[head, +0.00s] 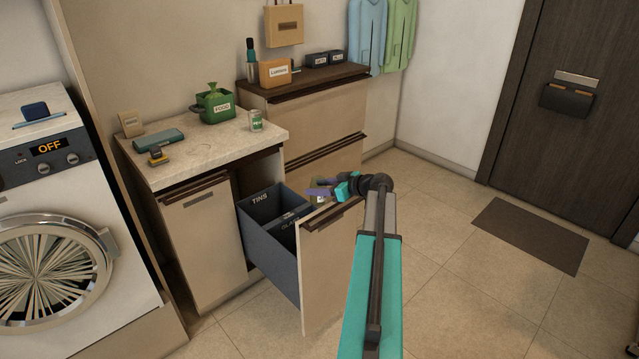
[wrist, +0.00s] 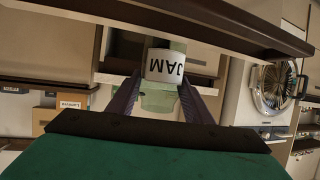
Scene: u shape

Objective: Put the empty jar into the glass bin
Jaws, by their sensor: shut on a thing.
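My gripper (head: 322,191) is shut on a greenish glass jar (wrist: 163,72) labelled JAM. In the wrist view the jar sits between my two purple fingers (wrist: 160,98), and its label reads upside down. In the head view only a small part of the jar (head: 317,198) shows at the fingers, by the drawer's front panel. The glass bin (head: 289,227) is the nearer compartment of the pulled-out drawer, with its lettering partly visible. The tins bin (head: 262,199) is behind it. The bin floors are hidden. I cannot tell exactly how high the jar is above the bin.
The open drawer's front panel (head: 330,267) stands out into the room. The stone counter (head: 190,160) holds another jar (head: 255,120), a green food caddy (head: 216,104) and small items. A washing machine (head: 55,200) is at left. The tiled floor at right is clear around a doormat (head: 530,235).

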